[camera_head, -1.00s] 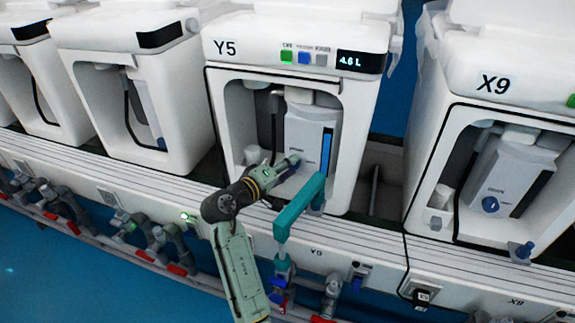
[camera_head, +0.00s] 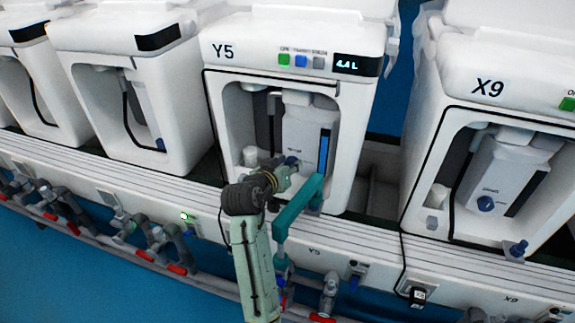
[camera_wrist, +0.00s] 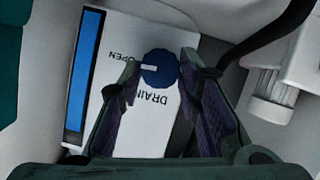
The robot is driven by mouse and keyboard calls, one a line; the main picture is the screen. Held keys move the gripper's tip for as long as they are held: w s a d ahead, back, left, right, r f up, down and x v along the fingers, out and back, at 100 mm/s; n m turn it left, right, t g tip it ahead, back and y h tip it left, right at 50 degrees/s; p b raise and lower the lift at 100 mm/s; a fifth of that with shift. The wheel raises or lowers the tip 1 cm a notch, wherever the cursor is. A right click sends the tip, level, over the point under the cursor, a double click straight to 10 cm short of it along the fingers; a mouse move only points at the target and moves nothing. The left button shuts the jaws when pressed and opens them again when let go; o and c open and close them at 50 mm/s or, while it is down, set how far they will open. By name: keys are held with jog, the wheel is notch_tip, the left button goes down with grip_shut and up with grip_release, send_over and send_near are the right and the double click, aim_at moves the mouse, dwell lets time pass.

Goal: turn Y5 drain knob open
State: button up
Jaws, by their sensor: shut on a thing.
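The Y5 unit (camera_head: 222,52) stands in the middle of the head view, with a white tank (camera_head: 308,125) inside its open front. In the wrist view the blue drain knob (camera_wrist: 158,70) sits on the white panel between the words OPEN and DRAIN. The knob's white mark points left, at the word OPEN. My gripper (camera_wrist: 157,72) is shut on the knob, with one finger on each side of it. In the head view my gripper (camera_head: 287,172) reaches into the Y5 opening and largely hides the knob.
Beside the knob a blue level strip (camera_wrist: 85,72) shows. A white fitting and a black hose lie to the right in the wrist view.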

jog(key=shift+m+y, duration=0.3)
jog(key=shift+m, duration=0.1)
dwell(0.3)
jog(key=o, duration=1.1)
jog(key=shift+o, duration=0.2)
jog(key=v, duration=1.2)
jog(key=shift+s+d+f, duration=0.1)
